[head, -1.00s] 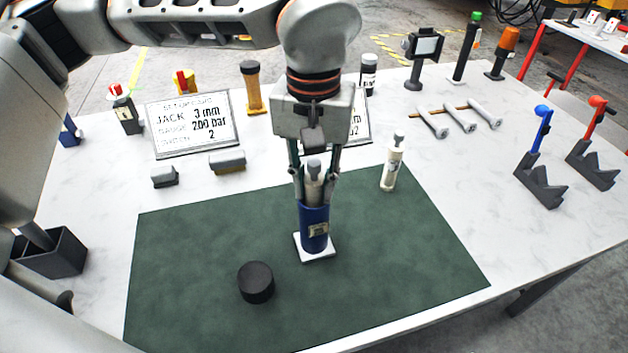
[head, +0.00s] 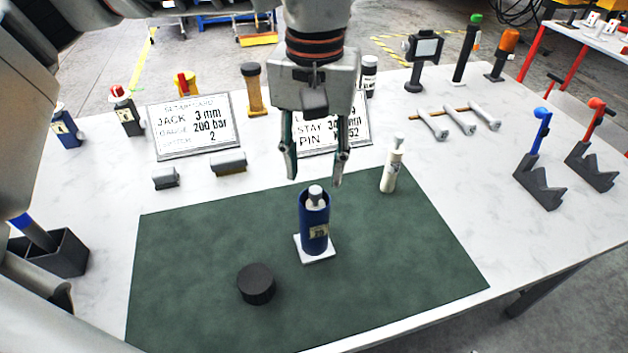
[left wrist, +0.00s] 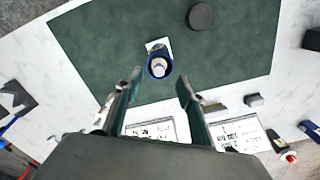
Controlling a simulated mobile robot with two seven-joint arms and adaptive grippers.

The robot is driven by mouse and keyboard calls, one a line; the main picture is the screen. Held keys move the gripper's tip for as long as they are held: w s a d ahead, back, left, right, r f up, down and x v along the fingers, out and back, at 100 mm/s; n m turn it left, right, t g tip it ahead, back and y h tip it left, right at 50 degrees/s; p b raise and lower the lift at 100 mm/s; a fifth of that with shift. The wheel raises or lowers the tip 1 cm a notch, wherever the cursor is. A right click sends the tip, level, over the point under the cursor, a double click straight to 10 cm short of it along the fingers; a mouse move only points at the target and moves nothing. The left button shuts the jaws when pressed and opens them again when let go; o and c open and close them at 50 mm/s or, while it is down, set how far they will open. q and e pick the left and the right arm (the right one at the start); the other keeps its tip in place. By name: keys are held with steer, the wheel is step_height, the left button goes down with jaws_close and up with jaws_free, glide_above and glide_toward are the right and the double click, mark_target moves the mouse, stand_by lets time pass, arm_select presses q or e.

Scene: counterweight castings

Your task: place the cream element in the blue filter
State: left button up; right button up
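The blue filter (head: 315,233) stands upright on a white square base (head: 317,253) on the green mat. A pale element with a grey knob (head: 315,197) sits inside it; only its top shows above the rim, and the rest is hidden. The left wrist view shows the filter (left wrist: 159,66) from above with the pale element top (left wrist: 159,71) within its rim. My left gripper (head: 315,181) is open and empty above the filter, its fingers apart and clear of the element; it also shows in the left wrist view (left wrist: 158,80). My right gripper is not in view.
A second, cream-bodied element (head: 391,170) with a grey top stands at the mat's back right edge. A black round cap (head: 256,284) lies on the mat (head: 190,260) in front. Sign cards (head: 193,125) and small grey blocks stand behind. The mat's right side is clear.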

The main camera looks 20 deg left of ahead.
arm_select(q)
step_height(320, 180, up, 8)
steer(key=shift+p, duration=0.3)
stand_by(0.4)
